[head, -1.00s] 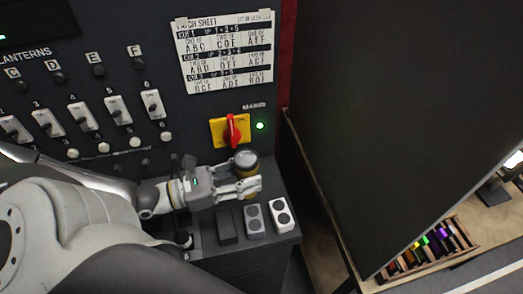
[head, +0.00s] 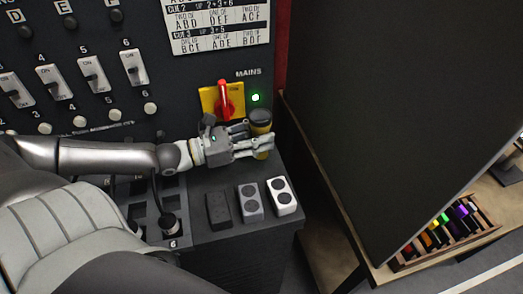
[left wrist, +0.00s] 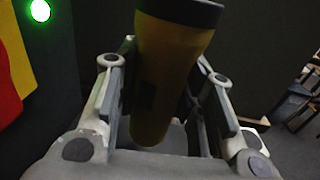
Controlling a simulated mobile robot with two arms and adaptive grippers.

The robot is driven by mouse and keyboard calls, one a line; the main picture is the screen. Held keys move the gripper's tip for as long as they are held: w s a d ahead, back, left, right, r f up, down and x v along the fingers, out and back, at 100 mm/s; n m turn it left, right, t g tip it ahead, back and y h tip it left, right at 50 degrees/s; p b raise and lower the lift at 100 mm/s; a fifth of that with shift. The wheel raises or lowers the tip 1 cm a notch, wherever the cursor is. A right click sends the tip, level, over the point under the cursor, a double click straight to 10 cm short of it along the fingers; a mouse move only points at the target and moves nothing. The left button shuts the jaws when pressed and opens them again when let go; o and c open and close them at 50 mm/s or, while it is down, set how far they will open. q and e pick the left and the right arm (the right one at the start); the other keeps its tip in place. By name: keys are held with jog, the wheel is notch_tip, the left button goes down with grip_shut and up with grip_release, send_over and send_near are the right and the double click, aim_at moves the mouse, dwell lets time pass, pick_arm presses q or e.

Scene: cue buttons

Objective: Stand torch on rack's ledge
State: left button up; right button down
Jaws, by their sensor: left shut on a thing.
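The torch (head: 261,120) has a yellow body and a dark round head. My left gripper (head: 262,147) is shut around its body, with the head up. In the left wrist view the torch (left wrist: 165,75) stands between the two fingers, tilted slightly. In the head view it is over the back right of the rack's dark ledge (head: 225,180), just below the green lamp. My right gripper is not in view.
Black, grey and white two-button boxes (head: 282,196) line the ledge's front right. The yellow mains plate with its red handle (head: 223,100) and the green lamp (head: 255,98) are close behind the gripper. A large dark panel (head: 390,110) stands to the right.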

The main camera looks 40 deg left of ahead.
pick_arm(q)
jog(key=shift+w+f, duration=0.25)
jog(key=shift+w+a+f+b, duration=0.1)
jog(key=shift+w+f+b, duration=0.3)
jog(key=shift+f, duration=0.2)
notch_tip(320, 180, down, 2)
jog(key=shift+f+p, duration=0.2)
jog(key=shift+p, duration=0.15)
jog(key=shift+f, duration=0.1)
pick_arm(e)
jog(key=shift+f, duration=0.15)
pick_arm(q)
jog(key=shift+f, duration=0.1)
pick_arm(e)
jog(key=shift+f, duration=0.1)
pick_arm(q)
jog(key=shift+f, duration=0.15)
jog(key=o, duration=1.1)
jog(key=shift+o, duration=0.3)
jog(key=shift+s, duration=0.1)
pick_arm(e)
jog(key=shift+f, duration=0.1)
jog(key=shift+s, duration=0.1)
